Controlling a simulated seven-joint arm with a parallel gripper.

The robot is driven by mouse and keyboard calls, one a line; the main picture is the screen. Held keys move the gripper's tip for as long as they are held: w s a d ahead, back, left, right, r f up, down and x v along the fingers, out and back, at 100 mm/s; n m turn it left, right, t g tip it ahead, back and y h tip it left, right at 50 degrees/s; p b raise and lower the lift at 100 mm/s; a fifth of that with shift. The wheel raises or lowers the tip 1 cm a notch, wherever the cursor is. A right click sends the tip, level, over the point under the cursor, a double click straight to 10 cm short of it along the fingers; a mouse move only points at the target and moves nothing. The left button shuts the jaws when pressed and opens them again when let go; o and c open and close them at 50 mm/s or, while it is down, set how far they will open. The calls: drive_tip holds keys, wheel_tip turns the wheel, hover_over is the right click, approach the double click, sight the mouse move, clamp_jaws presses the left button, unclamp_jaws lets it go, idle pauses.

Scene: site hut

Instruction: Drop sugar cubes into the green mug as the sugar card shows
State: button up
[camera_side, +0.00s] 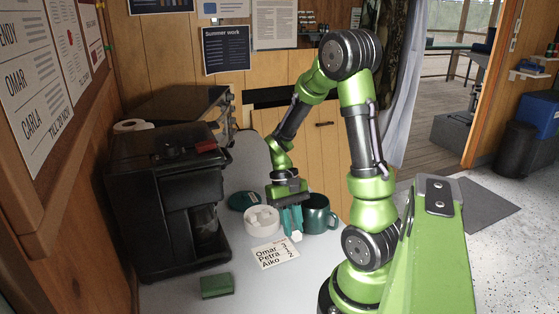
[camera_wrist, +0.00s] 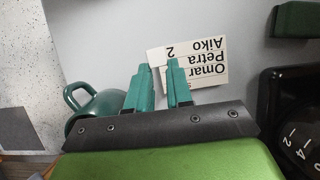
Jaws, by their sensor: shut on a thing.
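The green mug (camera_side: 318,217) stands on the pale counter, just right of my gripper in the side view. In the wrist view the mug (camera_wrist: 98,104) is at the left, partly behind a finger. My gripper (camera_side: 292,231) points down beside the mug, shut on a white sugar cube (camera_side: 296,237) at its fingertips. A white bowl (camera_side: 262,231) of sugar cubes (camera_side: 262,216) stands left of my gripper. The sugar card (camera_side: 268,258) lists Omar, Petra and Aiko; a 2 stands in Aiko's row in the wrist view (camera_wrist: 205,75).
A black coffee machine (camera_side: 160,185) stands at the left. A green sponge-like block (camera_side: 217,286) lies at the front. A dark green round thing (camera_side: 243,200) lies behind the bowl. The counter is bare in front of the card.

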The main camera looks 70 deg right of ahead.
drive_tip(key=shift+s+a+r, duration=0.1)
drive_tip(key=shift+s+a, duration=0.45)
drive_tip(key=shift+s, duration=0.25)
drive_tip(key=shift+s+a+r, duration=0.1)
drive_tip(key=shift+s+a, duration=0.4)
drive_tip(key=shift+s, duration=0.3)
drive_tip(key=shift+s+d+f, duration=0.1)
drive_tip(key=shift+d, duration=0.1)
wheel_tip(320, 180, up, 4)
drive_tip(key=m, duration=0.1)
hover_over(305, 208)
drive_tip(key=d+r, duration=0.4)
drive_tip(key=d, duration=0.1)
drive_tip(key=shift+r, duration=0.2)
drive_tip(key=shift+n, duration=0.4)
drive_tip(key=d+r, duration=0.1)
drive_tip(key=r, duration=0.2)
drive_tip(key=d+r, duration=0.1)
drive_tip(key=shift+d+r, duration=0.15)
drive_tip(key=shift+d, duration=0.2)
drive_tip(key=shift+a+f, duration=0.15)
drive_tip(key=shift+f, duration=1.3)
drive_tip(key=shift+a+f, duration=0.1)
drive_tip(key=shift+f, duration=1.3)
